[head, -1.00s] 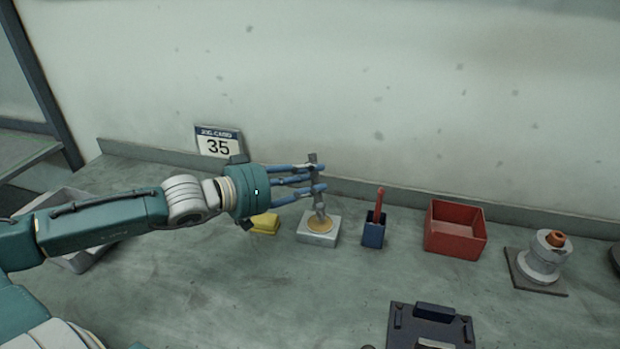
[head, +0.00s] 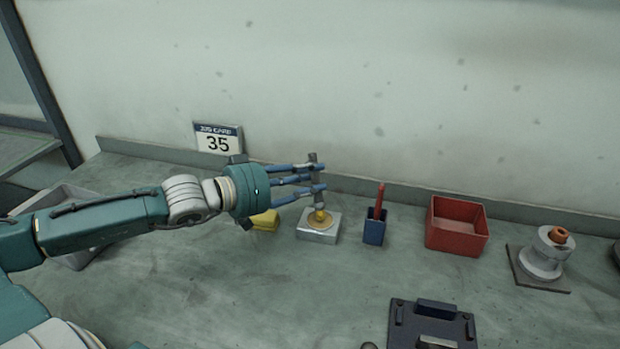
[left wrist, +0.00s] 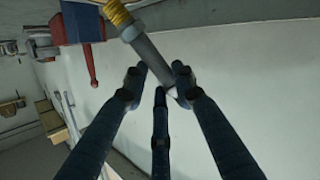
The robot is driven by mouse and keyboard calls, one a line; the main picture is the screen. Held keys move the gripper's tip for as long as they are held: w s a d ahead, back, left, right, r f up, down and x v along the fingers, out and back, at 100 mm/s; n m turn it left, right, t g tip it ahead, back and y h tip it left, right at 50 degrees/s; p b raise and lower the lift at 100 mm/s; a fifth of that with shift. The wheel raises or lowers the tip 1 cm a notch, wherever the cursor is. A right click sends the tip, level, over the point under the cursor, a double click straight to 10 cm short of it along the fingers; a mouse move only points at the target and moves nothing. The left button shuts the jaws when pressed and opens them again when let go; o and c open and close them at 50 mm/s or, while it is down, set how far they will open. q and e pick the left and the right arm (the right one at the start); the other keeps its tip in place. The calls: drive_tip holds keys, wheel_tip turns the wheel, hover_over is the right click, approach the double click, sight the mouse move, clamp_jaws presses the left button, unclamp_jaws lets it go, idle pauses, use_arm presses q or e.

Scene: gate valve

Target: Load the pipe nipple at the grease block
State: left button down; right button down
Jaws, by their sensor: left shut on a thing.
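My left gripper (head: 318,178) is shut on the pipe nipple (head: 318,200), a slim grey tube held upright. Its lower end is yellow. The grease block (head: 318,236) is a light grey block with a round tan pad on top, directly below the nipple. The yellow end is at or just above the pad; I cannot tell whether they touch. In the left wrist view the nipple (left wrist: 148,50) slants between my left fingers (left wrist: 158,80), with its yellow, threaded-looking end away from them. My right gripper is not in view.
A yellow object (head: 265,220) lies left of the block. To the right stand a blue holder (head: 373,234) with a red handle, a red bin (head: 455,238) and a grey flanged fitting (head: 542,260). A dark fixture (head: 405,325) is in front. A 35 card (head: 217,142) leans behind.

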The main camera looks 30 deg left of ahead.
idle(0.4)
use_arm(q)
wheel_tip(320, 180, up, 7)
drive_tip(key=p, duration=0.6)
drive_tip(key=shift+d, duration=0.1)
idle(0.7)
